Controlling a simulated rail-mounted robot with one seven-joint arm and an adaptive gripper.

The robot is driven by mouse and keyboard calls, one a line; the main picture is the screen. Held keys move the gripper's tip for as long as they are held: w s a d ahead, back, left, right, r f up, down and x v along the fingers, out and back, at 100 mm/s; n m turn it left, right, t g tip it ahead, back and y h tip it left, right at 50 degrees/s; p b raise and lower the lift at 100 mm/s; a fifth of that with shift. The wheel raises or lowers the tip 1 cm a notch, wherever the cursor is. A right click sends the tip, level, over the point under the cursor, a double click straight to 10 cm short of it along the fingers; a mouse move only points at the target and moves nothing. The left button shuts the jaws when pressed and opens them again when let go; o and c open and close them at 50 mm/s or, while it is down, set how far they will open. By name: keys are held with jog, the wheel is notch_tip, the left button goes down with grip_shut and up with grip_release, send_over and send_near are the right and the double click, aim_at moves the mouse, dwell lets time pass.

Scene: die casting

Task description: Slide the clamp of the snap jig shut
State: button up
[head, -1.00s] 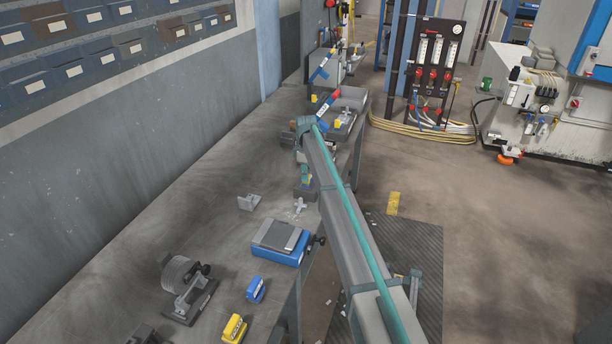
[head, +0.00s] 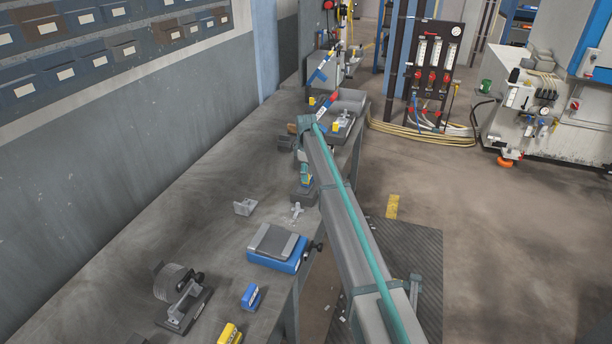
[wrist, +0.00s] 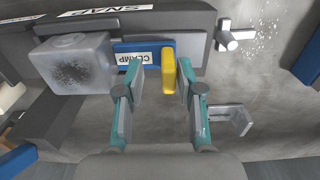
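The snap jig is a dark fixture with an upside-down SNAP label (wrist: 92,13) in the wrist view. Its clamp (wrist: 122,48) is a blue slider with a white CLAMP label and an upright yellow tab (wrist: 168,70). A grey block-shaped part (wrist: 75,62) with a dark rough face sits at the left end of the clamp. My gripper (wrist: 159,68) is open, with its teal fingers either side of the yellow tab. The right finger is close to the tab; a wider gap shows at the left. In the head view my arm hides most of the jig.
A grey cross-shaped part (head: 296,210) and an angled bracket (head: 244,207) lie loose on the bench near the jig. The wall borders the bench on the left.

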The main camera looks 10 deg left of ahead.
jog(key=shift+s, duration=0.15)
jog(key=shift+r, duration=0.1)
notch_tip(320, 180, up, 12)
dwell(0.6)
